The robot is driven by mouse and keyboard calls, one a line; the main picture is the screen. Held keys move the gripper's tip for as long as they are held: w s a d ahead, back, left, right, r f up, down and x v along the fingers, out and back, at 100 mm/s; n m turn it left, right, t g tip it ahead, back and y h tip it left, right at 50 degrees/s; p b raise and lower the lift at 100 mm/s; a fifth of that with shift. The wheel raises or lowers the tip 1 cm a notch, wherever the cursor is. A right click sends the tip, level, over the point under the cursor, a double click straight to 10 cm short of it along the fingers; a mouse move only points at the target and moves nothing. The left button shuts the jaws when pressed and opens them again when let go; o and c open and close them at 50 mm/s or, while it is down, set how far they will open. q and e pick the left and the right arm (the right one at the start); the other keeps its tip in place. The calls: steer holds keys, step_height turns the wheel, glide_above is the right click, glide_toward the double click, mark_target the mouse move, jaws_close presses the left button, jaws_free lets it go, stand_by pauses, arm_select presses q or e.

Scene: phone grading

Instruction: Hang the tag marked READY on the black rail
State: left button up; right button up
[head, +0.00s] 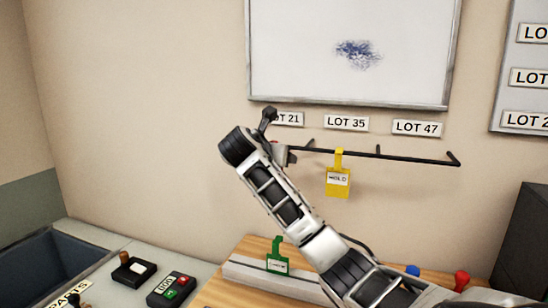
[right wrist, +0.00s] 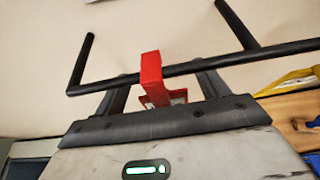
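A green tag (head: 277,263) stands in a pale slotted holder (head: 245,272) on the wooden board; its small print is too small to read. The black rail (head: 410,158) runs along the wall. A yellow tag (head: 338,180) marked HOLD hangs on it. A red tag (right wrist: 152,72) is hooked over the rail near its left end; its lettering is hidden. My right gripper (right wrist: 163,88) is at the rail, its fingers apart on either side of the red tag, with gaps to it. My left gripper is not in view.
LOT 35 (head: 346,123) and LOT 47 (head: 417,128) labels are on the wall above the rail, below a whiteboard (head: 290,60). A grey bin (head: 40,262) and a keypad box (head: 172,290) are at lower left. The rail right of the yellow tag is free.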

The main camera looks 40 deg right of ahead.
steer(key=v, duration=1.6)
steer(key=shift+s, duration=0.15)
steer(key=shift+d+f, duration=0.1)
